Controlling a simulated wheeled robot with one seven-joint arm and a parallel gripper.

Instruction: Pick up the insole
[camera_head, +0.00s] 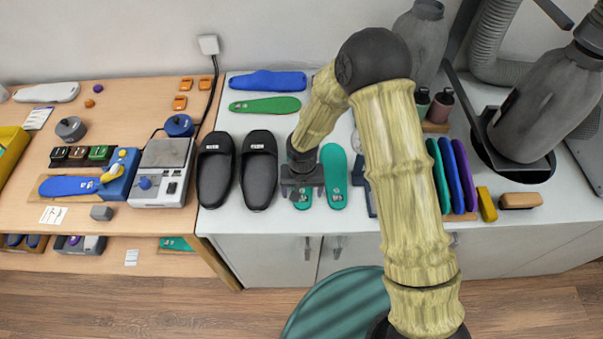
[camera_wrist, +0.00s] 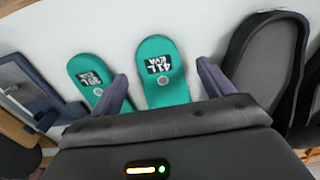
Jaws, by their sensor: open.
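Two teal insoles lie flat, side by side, on the white bench. In the wrist view, one insole (camera_wrist: 160,88), with a black "41 L EVA" label, lies between the two spread fingers of my gripper (camera_wrist: 162,70). The other insole (camera_wrist: 84,69), labelled "39 L EVA", lies just outside the finger at left. In the head view, my gripper (camera_head: 302,190) covers most of the first insole (camera_head: 304,203), leaving its heel end showing. The second insole (camera_head: 334,163) lies to its right. My gripper is open and holds nothing; its height above the insole is unclear.
Black slippers (camera_head: 258,168) lie close left of my gripper. A green insole (camera_head: 265,105) and a blue one (camera_head: 267,80) lie behind. Coloured upright insoles (camera_head: 464,175) and a brush (camera_head: 521,200) stand right. A wooden bench (camera_head: 130,95) with a scale adjoins at left.

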